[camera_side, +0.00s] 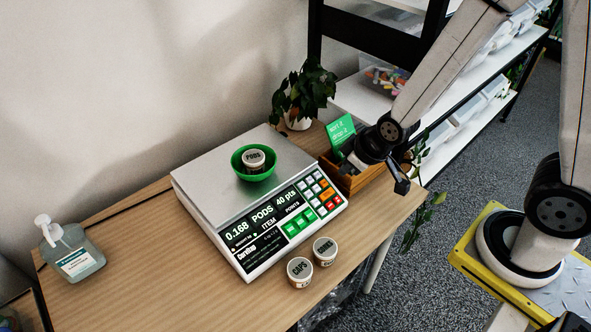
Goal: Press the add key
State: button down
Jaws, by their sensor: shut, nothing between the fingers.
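A white scale (199,195) with a metal top stands on the wooden table. Its front panel has a display (262,214) reading 0.168, PODS and 40 pts. The keypad (318,191) at the panel's right end has white, orange, red and green keys. The key labels are too small to read, so I cannot tell which is the add key. A green bowl (241,172) with a lidded PODS jar (254,159) in it sits on the scale. My gripper (402,187) is shut and empty, to the right of the keypad and apart from it, near the wooden box.
A wooden box (352,183) with a green card (340,131) stands right behind the keypad. A potted plant (303,92) is behind; a sanitizer bottle (72,252) is left. The front-left table is clear.

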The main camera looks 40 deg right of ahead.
aim_at(300, 222)
jog(key=a+f+n+t+y, duration=0.1)
jog(key=a+f+n+t, duration=0.5)
jog(key=f+n+t, duration=0.2)
jog(key=shift+w+a+f+n+y, duration=0.3)
jog(key=shift+f+n+y, duration=0.1)
dwell(0.5)
jog(key=shift+f, duration=0.1)
dwell(0.4)
jog(key=shift+w+f, duration=0.6)
jog(key=shift+f, duration=0.7)
jog(key=shift+w+f, duration=0.6)
jog(key=shift+f, duration=0.7)
jog(key=shift+w+f, duration=0.6)
jog(key=shift+f, duration=0.7)
jog(key=shift+w+f, duration=0.1)
jog(key=shift+f, duration=0.15)
